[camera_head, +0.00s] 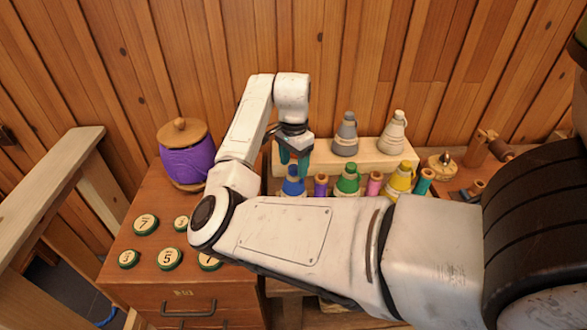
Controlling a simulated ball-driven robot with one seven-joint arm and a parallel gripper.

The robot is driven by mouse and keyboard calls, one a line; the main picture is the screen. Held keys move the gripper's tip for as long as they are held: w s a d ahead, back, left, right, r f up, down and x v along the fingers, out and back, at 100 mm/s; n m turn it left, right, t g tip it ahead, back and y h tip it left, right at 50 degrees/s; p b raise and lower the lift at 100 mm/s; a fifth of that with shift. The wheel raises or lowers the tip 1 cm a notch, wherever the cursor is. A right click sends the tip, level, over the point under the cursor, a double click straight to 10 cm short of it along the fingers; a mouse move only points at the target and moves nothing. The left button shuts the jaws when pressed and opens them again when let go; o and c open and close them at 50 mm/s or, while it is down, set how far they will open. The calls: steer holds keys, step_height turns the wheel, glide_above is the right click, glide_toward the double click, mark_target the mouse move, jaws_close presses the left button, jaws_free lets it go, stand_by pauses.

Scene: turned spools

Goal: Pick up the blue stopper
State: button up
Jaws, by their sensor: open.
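The blue stopper (292,183) stands upright at the left end of a row of coloured pieces, in front of a pale wooden step. It is a small bottle-like shape with a narrower top. My gripper (293,164) hangs directly above it, pointing down, with dark green fingers. The gripper is open and looks empty. The fingertips are close to the stopper's top; I cannot tell whether they touch it. My arm's forearm crosses in front and hides the lower part of the row.
To the right stand a purple spool (321,184), a green stopper (348,179), a pink spool (374,183) and a yellow stopper (400,179). Grey (346,135) and white (393,133) stoppers stand on the step (325,163). A purple yarn jar (187,160) is left. Wooden wall behind.

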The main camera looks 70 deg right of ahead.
steer(key=shift+f, duration=0.15)
steer(key=c, duration=1.1)
